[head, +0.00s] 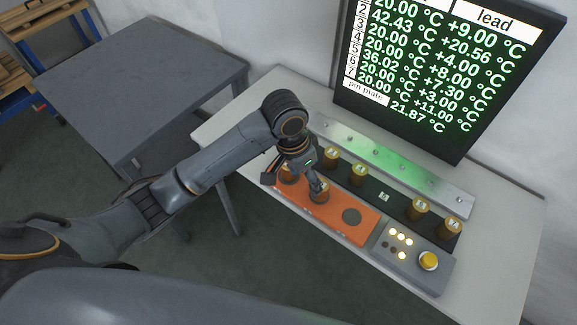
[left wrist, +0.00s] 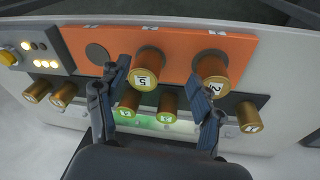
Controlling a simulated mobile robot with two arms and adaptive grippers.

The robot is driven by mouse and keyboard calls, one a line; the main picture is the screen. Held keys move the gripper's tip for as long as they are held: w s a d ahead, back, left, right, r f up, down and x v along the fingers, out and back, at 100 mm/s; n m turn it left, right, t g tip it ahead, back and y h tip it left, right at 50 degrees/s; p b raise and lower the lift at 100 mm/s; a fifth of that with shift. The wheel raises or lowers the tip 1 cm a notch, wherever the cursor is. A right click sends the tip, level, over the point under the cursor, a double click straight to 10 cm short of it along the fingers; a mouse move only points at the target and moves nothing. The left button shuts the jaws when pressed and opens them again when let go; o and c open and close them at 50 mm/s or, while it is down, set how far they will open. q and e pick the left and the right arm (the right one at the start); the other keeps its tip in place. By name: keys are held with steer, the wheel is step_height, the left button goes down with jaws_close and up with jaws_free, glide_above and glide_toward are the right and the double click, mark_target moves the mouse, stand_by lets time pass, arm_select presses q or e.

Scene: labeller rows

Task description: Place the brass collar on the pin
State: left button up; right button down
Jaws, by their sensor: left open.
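Brass collars with number labels stand upright in two rows. On the orange plate (head: 335,212) are the collar marked 5 (left wrist: 147,65) and the collar marked 2 (left wrist: 211,70). A dark round spot (head: 351,216) on the plate is bare. Several more collars, one of them here (head: 359,174), stand on a black strip (head: 386,192). My left gripper (left wrist: 158,74) is open over the orange plate, its fingers spread on either side of collar 5. Its right finger in the wrist view partly covers collar 2. Which collar or pin is meant cannot be told. My right gripper is out of view.
A metal rail (head: 420,175) with small studs, partly lit green, runs behind the black strip. A control box (head: 410,258) with lit buttons and a yellow knob (head: 429,260) stands at the right. A temperature display (head: 455,70) stands behind. A grey table (head: 140,75) is at left.

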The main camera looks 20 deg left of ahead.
arm_select(q)
steer(key=w+a+r+y, duration=0.2)
steer(key=w+a+r, duration=0.3)
steer(key=r, duration=0.3)
steer(key=shift+g, duration=0.4)
step_height(320, 180, down, 8)
steer(key=shift+w+a+p, duration=0.1)
steer(key=shift+w+p, duration=0.05)
steer(key=shift+p, duration=0.75)
steer(key=shift+f+p, duration=0.4)
steer(key=shift+f, duration=0.2)
step_height(320, 180, down, 4)
steer(key=shift+w+f+p, duration=0.1)
steer(key=shift+w+p, duration=0.05)
steer(key=shift+p, duration=0.35)
steer(key=c, duration=1.3)
jaws_close()
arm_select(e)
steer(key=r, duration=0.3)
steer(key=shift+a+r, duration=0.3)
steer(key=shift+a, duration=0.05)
